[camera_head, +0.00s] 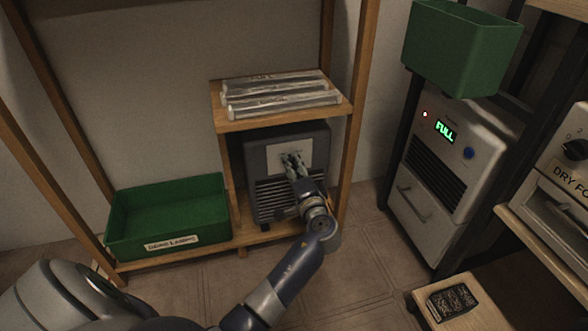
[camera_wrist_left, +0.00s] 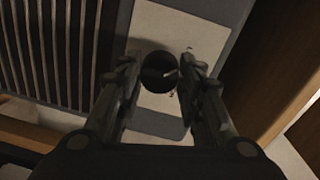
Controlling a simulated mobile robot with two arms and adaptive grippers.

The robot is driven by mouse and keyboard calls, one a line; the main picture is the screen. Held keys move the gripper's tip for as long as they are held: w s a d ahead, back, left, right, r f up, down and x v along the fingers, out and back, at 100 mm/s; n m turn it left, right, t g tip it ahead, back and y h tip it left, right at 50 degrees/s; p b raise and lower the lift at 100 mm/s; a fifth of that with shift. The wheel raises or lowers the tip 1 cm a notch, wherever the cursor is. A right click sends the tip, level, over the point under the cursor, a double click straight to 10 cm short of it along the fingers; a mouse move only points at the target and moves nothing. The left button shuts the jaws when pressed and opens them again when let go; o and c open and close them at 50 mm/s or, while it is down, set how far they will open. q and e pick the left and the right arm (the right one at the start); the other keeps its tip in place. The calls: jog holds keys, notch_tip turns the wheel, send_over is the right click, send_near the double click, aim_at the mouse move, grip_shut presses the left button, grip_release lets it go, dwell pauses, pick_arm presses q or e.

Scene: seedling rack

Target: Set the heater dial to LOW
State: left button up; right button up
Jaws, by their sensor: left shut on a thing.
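The heater (camera_head: 258,150) is a dark grey box with a slatted grille, standing on the low shelf of the wooden rack. Its pale dial plate (camera_head: 272,154) is partly hidden by my gripper. My left gripper (camera_head: 291,160) reaches the heater's front. In the left wrist view its fingers (camera_wrist_left: 160,76) are shut on the dial from both sides. The dial's setting labels are not readable. My right gripper is not in view.
A green labelled bin (camera_head: 170,213) stands left of the heater on the low shelf. Several clear tubes (camera_head: 280,95) lie on the shelf above. A wooden post (camera_head: 357,110) rises close on the right. A white unit reading FULL (camera_head: 450,160) stands further right, under a green bin (camera_head: 460,48).

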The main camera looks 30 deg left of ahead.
pick_arm(q)
jog(key=o, duration=1.1)
jog(key=v, duration=1.2)
